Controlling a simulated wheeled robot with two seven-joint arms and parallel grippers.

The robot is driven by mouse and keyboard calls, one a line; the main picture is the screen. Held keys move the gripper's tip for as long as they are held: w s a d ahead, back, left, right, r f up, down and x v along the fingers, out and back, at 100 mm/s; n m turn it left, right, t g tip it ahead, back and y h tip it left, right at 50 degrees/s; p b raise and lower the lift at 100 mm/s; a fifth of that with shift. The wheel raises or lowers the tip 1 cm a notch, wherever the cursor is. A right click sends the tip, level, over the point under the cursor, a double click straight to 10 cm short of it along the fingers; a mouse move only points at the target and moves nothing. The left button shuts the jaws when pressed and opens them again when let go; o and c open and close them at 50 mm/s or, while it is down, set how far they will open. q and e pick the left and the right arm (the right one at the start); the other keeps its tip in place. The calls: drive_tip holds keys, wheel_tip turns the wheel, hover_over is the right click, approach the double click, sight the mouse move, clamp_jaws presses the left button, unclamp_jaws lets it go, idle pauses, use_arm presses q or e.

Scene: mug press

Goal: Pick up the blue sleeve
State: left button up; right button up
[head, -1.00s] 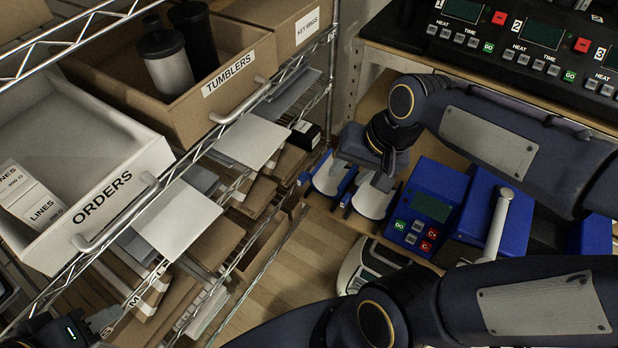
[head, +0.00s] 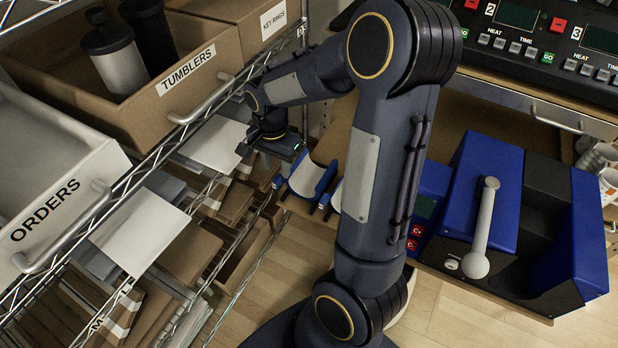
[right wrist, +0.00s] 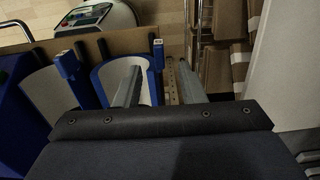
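Two blue curved pieces with white inner faces stand side by side at the shelf rack's right. The left one (head: 312,178) shows mostly clear in the head view; the other (head: 338,196) is partly behind my right arm. I cannot tell which is meant by the blue sleeve. Both show in the right wrist view, the nearer one (right wrist: 97,82) under my fingers and the other (right wrist: 45,95) at left. My right gripper (right wrist: 158,70) is open. A blue upright end (right wrist: 158,54) shows between its fingers; contact cannot be told. My left gripper is out of view.
A blue press (head: 490,190) with a grey lever (head: 483,230) stands at right. The shelf rack at left holds an ORDERS bin (head: 60,225) and a TUMBLERS box (head: 185,75). A control panel (head: 540,45) is above. Wood floor (head: 275,280) is clear below.

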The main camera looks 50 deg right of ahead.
wheel_tip(320, 180, down, 2)
drive_tip(key=shift+f, duration=0.15)
clamp_jaws()
idle(1.4)
